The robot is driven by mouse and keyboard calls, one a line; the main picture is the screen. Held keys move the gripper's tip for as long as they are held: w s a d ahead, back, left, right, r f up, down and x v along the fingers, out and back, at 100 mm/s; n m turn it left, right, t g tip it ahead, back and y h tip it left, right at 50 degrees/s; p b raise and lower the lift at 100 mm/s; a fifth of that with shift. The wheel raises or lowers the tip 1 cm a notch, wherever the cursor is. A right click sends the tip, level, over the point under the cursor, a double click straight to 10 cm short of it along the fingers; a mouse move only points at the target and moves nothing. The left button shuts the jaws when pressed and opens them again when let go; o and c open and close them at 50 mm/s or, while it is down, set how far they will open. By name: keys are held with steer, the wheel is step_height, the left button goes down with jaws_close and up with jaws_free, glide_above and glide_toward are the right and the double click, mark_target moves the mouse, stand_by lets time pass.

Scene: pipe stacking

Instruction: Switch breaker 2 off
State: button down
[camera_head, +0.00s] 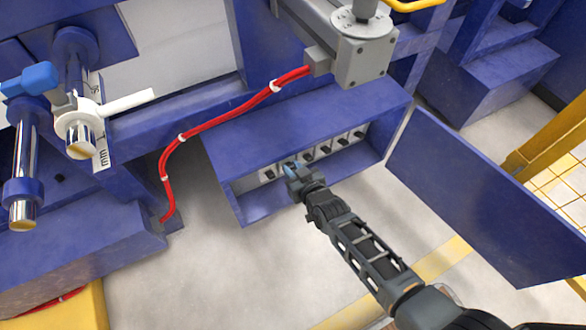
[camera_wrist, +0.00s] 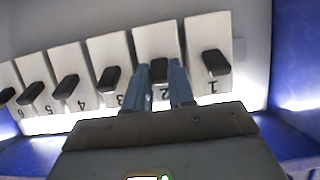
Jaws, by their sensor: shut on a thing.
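Breaker 2 (camera_wrist: 155,42) is a white plate with a black lever (camera_wrist: 159,68) in a row of numbered breakers. In the wrist view my gripper (camera_wrist: 160,73) has one blue-grey finger on each side of this lever and is shut on it. The lever's lower part and some of the plate are hidden by the fingers. In the head view my gripper (camera_head: 290,168) reaches into the open blue breaker box (camera_head: 262,203) near the left end of the row and hides breaker 2.
Breaker 1 (camera_wrist: 207,48) is right of breaker 2 in the wrist view, breaker 3 (camera_wrist: 108,55) left. Several more continue left. The box's blue door (camera_head: 480,195) stands open at right. A red cable (camera_head: 225,117) runs above the box. Bare floor lies in front.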

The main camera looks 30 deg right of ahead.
steer(key=shift+f+b, duration=0.15)
steer(key=shift+b, duration=0.15)
steer(key=shift+s+f+t+b, duration=0.1)
steer(key=shift+f+t+b, duration=0.4)
steer(key=shift+t+b, duration=1.1)
steer(key=shift+f+t+b, duration=0.45)
steer(key=shift+t+b, duration=0.55)
steer(key=shift+b, duration=1.15)
steer(key=shift+s+f+t+b, duration=0.1)
steer(key=shift+f+t+b, duration=0.4)
steer(key=shift+t+b, duration=1.1)
steer(key=shift+w, duration=0.1)
steer(key=c, duration=1)
jaws_free()
steer(key=shift+o, duration=0.2)
steer(key=v, duration=0.8)
